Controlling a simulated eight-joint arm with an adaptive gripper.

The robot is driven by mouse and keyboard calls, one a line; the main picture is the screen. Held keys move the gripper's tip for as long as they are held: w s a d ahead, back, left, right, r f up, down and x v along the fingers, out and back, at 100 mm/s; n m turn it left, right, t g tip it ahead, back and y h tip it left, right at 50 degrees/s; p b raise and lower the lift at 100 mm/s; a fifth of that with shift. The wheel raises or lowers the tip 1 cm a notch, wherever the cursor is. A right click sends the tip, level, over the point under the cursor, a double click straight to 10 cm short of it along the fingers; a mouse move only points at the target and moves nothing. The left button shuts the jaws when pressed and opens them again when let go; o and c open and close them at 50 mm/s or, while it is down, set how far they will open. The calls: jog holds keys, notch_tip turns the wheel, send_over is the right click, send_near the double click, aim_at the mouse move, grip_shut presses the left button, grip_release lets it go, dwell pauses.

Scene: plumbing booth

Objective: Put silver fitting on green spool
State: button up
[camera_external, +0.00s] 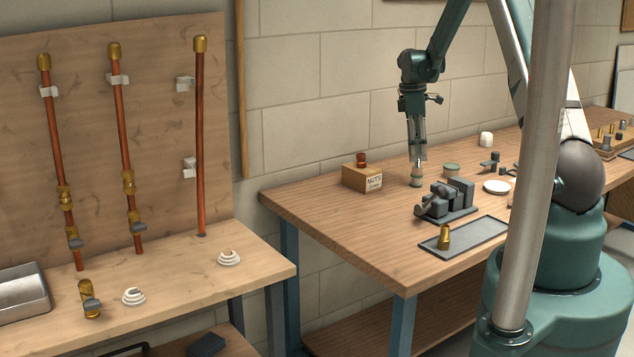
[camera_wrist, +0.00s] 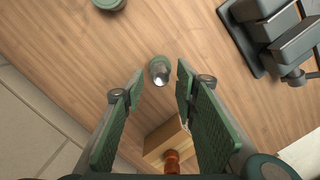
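My gripper (camera_external: 417,154) points straight down over the brown table, close above a small spool (camera_external: 416,181). In the wrist view my gripper (camera_wrist: 160,84) has its two green-padded fingers spread apart. The silver fitting (camera_wrist: 159,76) shows in the gap between the fingertips, with no finger visibly closed on it. It appears to stand on the green spool (camera_wrist: 160,60), whose rim shows around it. In the external view the fitting (camera_external: 418,164) is partly hidden by the fingers. A second green-topped spool (camera_external: 452,168) stands to the right, and shows at the wrist view's top edge (camera_wrist: 108,4).
A NUTS box (camera_external: 361,179) with a copper fitting (camera_external: 361,159) is left of my gripper. A dark vise-like fixture (camera_external: 447,201) stands to the front right. A grey tray (camera_external: 466,239) holds a brass fitting (camera_external: 444,236). The left front table area is clear.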

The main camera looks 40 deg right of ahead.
aim_at(413, 166)
notch_tip(413, 166, up, 10)
jog(key=shift+w+a+f, duration=0.25)
jog(key=shift+w+a, duration=0.1)
jog(key=shift+a, duration=0.05)
jog(key=shift+a, duration=0.1)
dwell(0.6)
jog(key=s+a+r+m+t, duration=0.2)
jog(key=s+a+r, duration=0.5)
jog(key=a+r, duration=0.4)
jog(key=s+a+r+m+t, duration=0.25)
jog(key=s+a+r, duration=0.35)
jog(key=a+r, duration=0.45)
jog(key=s+a+f+m+t+y, duration=0.1)
jog(key=s+a+m, duration=0.4)
jog(key=s+a, duration=1.3)
jog(key=s+f+t, duration=0.1)
jog(key=s+t, duration=0.1)
jog(key=s, duration=0.2)
jog(key=shift+f+t, duration=0.15)
jog(key=shift+t, duration=0.2)
